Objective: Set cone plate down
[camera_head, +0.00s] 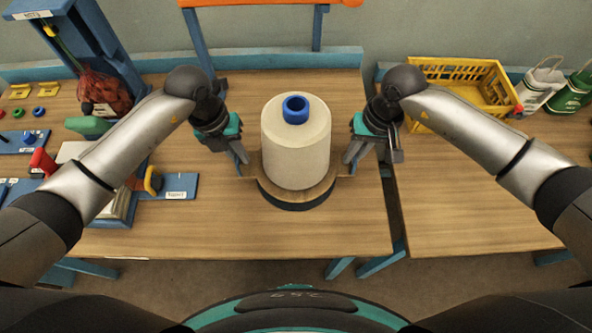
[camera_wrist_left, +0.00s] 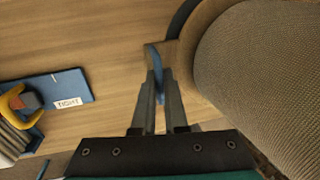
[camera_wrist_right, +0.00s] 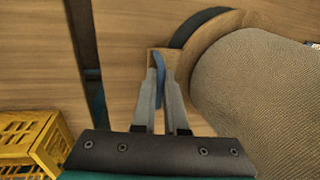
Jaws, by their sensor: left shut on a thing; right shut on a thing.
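The cone plate (camera_head: 262,182) is a round wooden plate with a small handle block on each side. It carries a large cream yarn cone (camera_head: 296,150) with a blue core on top, standing upright. A dark round edge (camera_head: 298,203) shows beneath the plate; I cannot tell whether the plate touches it. My left gripper (camera_head: 245,168) is shut on the left handle, seen with a blue strip in the left wrist view (camera_wrist_left: 158,75). My right gripper (camera_head: 349,167) is shut on the right handle, also seen in the right wrist view (camera_wrist_right: 159,80).
The wooden table (camera_head: 230,235) is bare in front of the plate. At left are a blue board (camera_head: 180,186) with a label and a blue stand (camera_head: 95,45). A yellow crate (camera_head: 455,78) and a green-white sack (camera_head: 572,92) stand on the right table, across a gap.

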